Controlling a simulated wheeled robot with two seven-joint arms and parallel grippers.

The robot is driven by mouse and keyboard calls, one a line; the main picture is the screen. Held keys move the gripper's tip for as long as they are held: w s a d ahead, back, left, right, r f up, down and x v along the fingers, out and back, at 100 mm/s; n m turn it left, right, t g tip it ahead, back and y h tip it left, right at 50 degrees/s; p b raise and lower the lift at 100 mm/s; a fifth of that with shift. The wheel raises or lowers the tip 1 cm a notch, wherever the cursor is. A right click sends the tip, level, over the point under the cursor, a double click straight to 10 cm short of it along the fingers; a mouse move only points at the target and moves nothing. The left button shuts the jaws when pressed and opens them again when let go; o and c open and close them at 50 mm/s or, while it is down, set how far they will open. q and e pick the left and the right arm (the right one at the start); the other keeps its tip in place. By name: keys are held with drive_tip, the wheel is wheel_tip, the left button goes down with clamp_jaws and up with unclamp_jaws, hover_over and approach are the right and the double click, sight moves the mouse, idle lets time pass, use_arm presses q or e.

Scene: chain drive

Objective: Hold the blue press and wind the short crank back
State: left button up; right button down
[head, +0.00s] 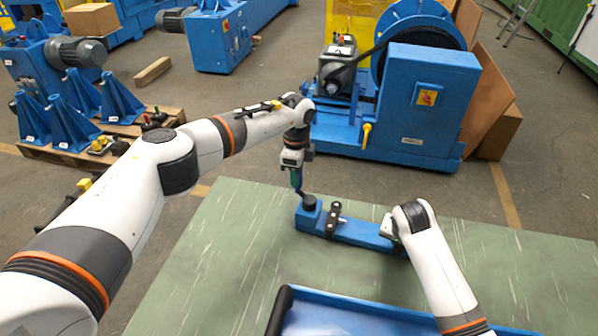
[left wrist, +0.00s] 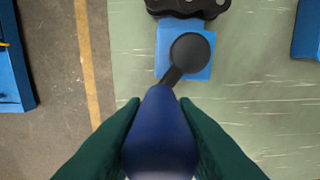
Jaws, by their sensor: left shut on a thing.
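The blue press (head: 358,231) lies on the green table, with a short black crank hub (head: 309,201) on its left end. A dark chain piece (head: 333,217) sits across it beside the hub. My left gripper (head: 297,186) is shut on the blue handle of the crank. In the left wrist view the dark blue handle (left wrist: 160,130) is between the green fingers, and a black arm runs from it up to the round hub (left wrist: 190,52). My right gripper (head: 388,228) is at the press's right end; its fingers are mostly hidden, so I cannot tell its grip.
A blue tray (head: 345,325) with a dark rim stands at the table's front. The green table (head: 225,250) is clear to the left of the press. A large blue machine (head: 425,110) stands behind the table. Blue stands on a pallet (head: 60,155) are at the left.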

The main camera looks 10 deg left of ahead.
use_arm(q)
drive_tip(key=shift+s+n, duration=0.2)
drive_tip(key=shift+n, duration=0.2)
drive_tip(key=o, duration=1)
wheel_tip(320, 180, up, 12)
idle(0.4)
use_arm(e)
drive_tip(key=c, duration=1.1)
unclamp_jaws()
drive_tip(key=shift+s+r, duration=0.1)
